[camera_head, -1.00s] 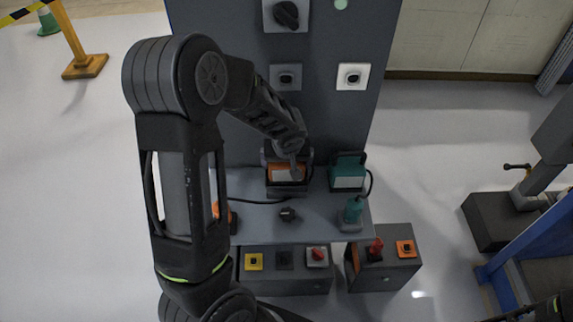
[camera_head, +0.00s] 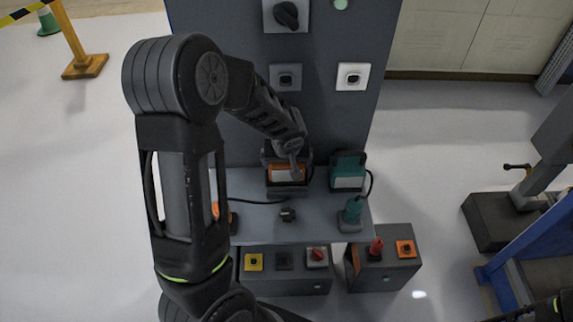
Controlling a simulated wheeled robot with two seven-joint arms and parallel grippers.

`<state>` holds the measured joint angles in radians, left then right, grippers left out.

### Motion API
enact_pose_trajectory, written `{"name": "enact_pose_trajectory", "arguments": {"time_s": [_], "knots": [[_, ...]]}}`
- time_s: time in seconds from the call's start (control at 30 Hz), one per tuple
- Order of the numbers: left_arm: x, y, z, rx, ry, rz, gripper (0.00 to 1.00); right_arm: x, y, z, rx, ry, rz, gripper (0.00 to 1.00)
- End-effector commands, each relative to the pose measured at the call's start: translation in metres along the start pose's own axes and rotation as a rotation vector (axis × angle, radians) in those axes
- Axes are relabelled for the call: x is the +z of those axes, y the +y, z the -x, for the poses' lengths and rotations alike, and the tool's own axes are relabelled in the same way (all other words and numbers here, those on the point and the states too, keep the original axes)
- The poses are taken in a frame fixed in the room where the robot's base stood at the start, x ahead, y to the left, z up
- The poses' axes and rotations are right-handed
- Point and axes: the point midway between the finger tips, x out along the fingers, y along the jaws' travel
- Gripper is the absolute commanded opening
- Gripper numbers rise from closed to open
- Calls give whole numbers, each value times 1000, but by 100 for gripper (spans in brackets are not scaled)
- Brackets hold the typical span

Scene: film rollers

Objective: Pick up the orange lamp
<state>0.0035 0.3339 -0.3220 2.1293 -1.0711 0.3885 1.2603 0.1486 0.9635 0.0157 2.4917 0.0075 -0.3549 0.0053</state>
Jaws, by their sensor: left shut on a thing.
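The orange lamp (camera_head: 286,174) is at the back of the grey shelf, against the dark panel. It has an orange body with a pale face and a dark frame. My left gripper (camera_head: 289,160) comes down over it from the upper left and is shut on it. The fingertips are partly hidden by my own wrist and the lamp's frame. I cannot tell whether the lamp is clear of the shelf. My right gripper is not visible; only a dark part of my body shows at the bottom right corner.
A teal lamp (camera_head: 348,172) stands just right of the orange lamp. Boxes with switches (camera_head: 285,278) sit below. The panel (camera_head: 215,145) rises behind.

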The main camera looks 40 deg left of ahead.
Motion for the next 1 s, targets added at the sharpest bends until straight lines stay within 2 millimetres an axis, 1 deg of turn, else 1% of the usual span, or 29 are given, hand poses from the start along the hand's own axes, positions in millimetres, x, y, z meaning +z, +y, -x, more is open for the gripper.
{"name": "enact_pose_trajectory", "arguments": {"time_s": [0.17,0.27,0.37,0.47,0.7,0.83,1.0], "knots": [[-2,0,2,1,3,0,18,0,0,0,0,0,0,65],[-4,1,7,2,4,1,18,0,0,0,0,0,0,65],[-9,0,17,2,6,4,18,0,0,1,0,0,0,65],[-16,1,32,4,7,3,18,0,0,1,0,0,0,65],[-32,1,74,5,6,2,18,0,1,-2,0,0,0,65],[-38,1,88,2,5,1,18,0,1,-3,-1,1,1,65],[-39,1,94,2,2,0,18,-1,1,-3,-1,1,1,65]]}}
